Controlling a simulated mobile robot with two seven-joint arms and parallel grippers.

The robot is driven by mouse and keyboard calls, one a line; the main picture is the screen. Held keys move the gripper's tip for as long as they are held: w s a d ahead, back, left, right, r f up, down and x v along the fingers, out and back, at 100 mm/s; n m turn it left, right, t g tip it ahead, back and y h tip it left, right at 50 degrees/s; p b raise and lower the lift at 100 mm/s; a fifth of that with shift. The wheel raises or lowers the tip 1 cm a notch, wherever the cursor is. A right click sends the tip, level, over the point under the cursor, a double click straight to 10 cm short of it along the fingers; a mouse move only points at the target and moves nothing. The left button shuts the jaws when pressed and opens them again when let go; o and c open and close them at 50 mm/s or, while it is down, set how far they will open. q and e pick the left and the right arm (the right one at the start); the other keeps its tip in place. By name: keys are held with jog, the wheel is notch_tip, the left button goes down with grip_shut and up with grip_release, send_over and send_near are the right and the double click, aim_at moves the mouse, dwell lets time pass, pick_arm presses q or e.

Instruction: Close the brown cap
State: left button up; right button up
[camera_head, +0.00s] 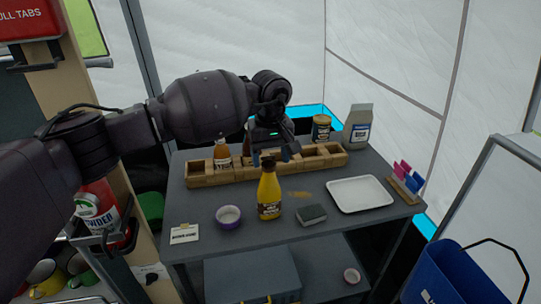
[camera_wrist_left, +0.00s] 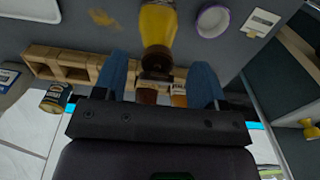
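A yellow bottle (camera_head: 269,195) with a dark label stands upright on the grey table (camera_head: 330,228). Its dark brown cap (camera_wrist_left: 157,62) shows in the left wrist view, where the bottle (camera_wrist_left: 158,25) appears upside down. I cannot tell whether the cap is fully seated. My left gripper (camera_head: 271,157) is just above or behind the bottle's top. In the left wrist view its blue fingers (camera_wrist_left: 160,80) are spread wide, with the cap seen between them and nothing clamped. My right gripper is in neither view.
A brown smear (camera_head: 297,195) lies on the table.

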pick_arm(q)
jog(key=c, duration=0.8)
jog(key=shift+s+d+f+t+y+p, duration=0.1)
jog(key=shift+s+t+y+p, duration=0.1)
jog(key=shift+t, duration=0.25)
jog(key=shift+s+f+t+y+p, duration=0.1)
jog(key=shift+t+y, duration=0.1)
jog(key=shift+t, duration=0.25)
jog(key=shift+c, duration=0.3)
jog(key=shift+f+t, duration=0.15)
jog(key=shift+t, duration=0.15)
jog(key=shift+f, duration=0.15)
jog(key=o, duration=0.9)
jog(key=shift+o, duration=0.2)
